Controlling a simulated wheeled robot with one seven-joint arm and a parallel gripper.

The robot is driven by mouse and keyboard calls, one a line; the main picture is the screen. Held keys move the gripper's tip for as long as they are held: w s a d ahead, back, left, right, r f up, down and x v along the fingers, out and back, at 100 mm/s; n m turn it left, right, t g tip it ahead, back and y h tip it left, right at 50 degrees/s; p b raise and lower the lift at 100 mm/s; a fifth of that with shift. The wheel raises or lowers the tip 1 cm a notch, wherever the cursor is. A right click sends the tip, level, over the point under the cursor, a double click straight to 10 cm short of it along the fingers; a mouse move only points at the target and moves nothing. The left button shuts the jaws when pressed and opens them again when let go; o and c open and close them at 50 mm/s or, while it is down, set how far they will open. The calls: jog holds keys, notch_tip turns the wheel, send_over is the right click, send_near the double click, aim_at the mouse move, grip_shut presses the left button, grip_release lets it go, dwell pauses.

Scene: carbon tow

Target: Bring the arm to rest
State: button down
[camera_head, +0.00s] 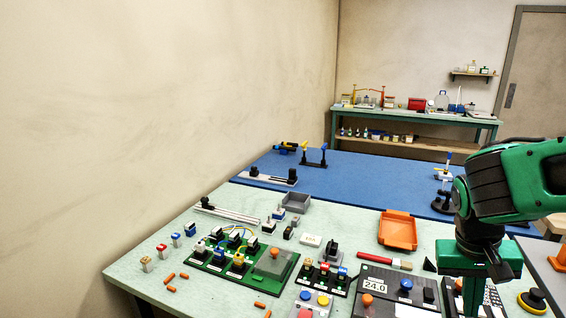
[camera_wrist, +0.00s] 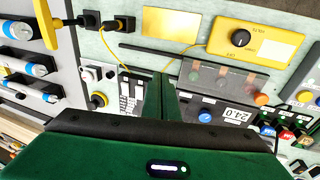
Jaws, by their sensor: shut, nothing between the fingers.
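My arm reaches in from the right in the head view, with its green and black links over the right part of the pale green bench. My gripper (camera_head: 473,292) points down beside a dark box with a 24.0 display (camera_head: 378,288). In the wrist view, the two green fingers of my gripper (camera_wrist: 161,88) lie together with nothing between them. The 24.0 box (camera_wrist: 236,115) shows just right of the fingers. Whether the fingertips touch anything below cannot be told.
A green circuit board (camera_head: 230,262), an orange tray (camera_head: 398,231) and a red screwdriver (camera_head: 385,260) lie left of my gripper. A yellow meter (camera_wrist: 254,42) and blue-silver cylinders (camera_wrist: 30,67) show in the wrist view. A blue bench (camera_head: 365,175) stands behind.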

jog(key=s+d+r+m+y, duration=0.1)
jog(key=s+d+y, duration=0.2)
jog(key=s, duration=0.8)
jog(key=shift+s+d+r+m, duration=0.2)
jog(key=shift+s+d+m, duration=0.15)
jog(key=shift+d+m, duration=0.05)
jog(key=shift+w+f, duration=0.25)
jog(key=shift+w, duration=0.35)
dwell(2.3)
